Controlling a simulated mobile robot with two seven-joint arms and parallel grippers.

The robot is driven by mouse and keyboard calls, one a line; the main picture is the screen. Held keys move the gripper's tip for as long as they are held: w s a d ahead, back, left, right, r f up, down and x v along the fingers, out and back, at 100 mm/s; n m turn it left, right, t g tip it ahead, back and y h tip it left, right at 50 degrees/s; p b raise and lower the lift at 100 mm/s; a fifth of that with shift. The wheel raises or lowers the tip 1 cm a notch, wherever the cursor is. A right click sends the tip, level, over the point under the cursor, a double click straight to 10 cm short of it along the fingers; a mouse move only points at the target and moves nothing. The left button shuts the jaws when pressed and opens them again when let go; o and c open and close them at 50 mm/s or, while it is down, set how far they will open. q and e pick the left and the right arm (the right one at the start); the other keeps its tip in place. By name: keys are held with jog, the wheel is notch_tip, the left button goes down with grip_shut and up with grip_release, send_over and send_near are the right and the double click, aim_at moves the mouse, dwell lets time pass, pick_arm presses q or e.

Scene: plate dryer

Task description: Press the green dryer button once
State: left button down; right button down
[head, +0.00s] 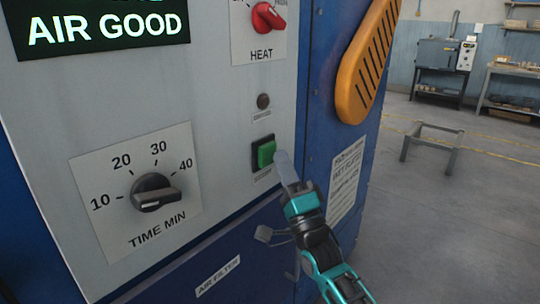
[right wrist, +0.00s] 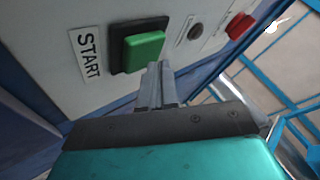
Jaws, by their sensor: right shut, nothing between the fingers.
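The green button (head: 266,153) sits in a dark square frame on the dryer's grey panel, below a small round dark knob or light. It also shows in the right wrist view (right wrist: 143,47), next to a "START" label (right wrist: 88,55). My right gripper (head: 284,160) is shut and empty, just right of and slightly below the button in the head view. In the right wrist view its fingertips (right wrist: 159,68) are close to the button's lower right edge. I cannot tell whether they touch it. My left gripper is not in view.
The panel also carries a red heat knob (head: 268,17), a black time knob (head: 154,193) and an "AIR GOOD" display (head: 105,27). An orange vented cover (head: 368,62) sticks out at the right of the blue cabinet. Open floor lies to the right, with a low metal frame (head: 432,130).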

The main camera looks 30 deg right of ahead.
jog(key=shift+w+a, duration=0.2)
jog(key=shift+w, duration=0.3)
dwell(0.8)
jog(key=shift+s, duration=0.1)
jog(key=shift+s+d+p, duration=0.3)
jog(key=shift+s+d, duration=0.05)
jog(key=shift+s, duration=0.4)
jog(key=s, duration=0.1)
jog(key=s+d+p, duration=0.1)
jog(key=s, duration=0.1)
jog(key=s+d, duration=0.1)
jog(key=shift+s+p, duration=0.35)
jog(key=shift+a, duration=0.1)
dwell(0.7)
